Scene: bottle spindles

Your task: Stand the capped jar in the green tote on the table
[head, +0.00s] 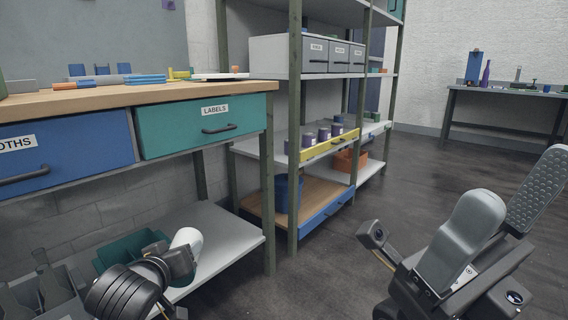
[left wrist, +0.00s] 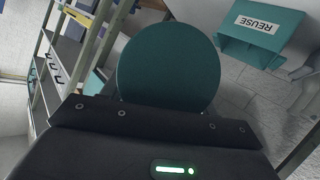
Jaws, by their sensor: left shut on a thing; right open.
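The capped jar shows as a white cylinder (head: 187,240) in the head view, tilted at the end of my left gripper (head: 178,260). In the left wrist view its round teal cap (left wrist: 168,62) fills the middle. My left gripper is shut on the jar; its fingers are mostly hidden. The green tote (head: 112,252) stands on a low white surface, just left of and behind my left gripper, partly covered by it. In the left wrist view a teal tote labelled REUSE (left wrist: 262,28) lies to the right of the cap, apart from it. My right gripper (head: 520,180) is open and empty.
A wooden worktop (head: 200,92) with blue and teal drawers (head: 205,126) overhangs the low white surface (head: 225,232). Grey bins (head: 40,290) stand left of the tote. A shelving rack (head: 293,150) stands behind. The floor (head: 330,275) between my arms is clear.

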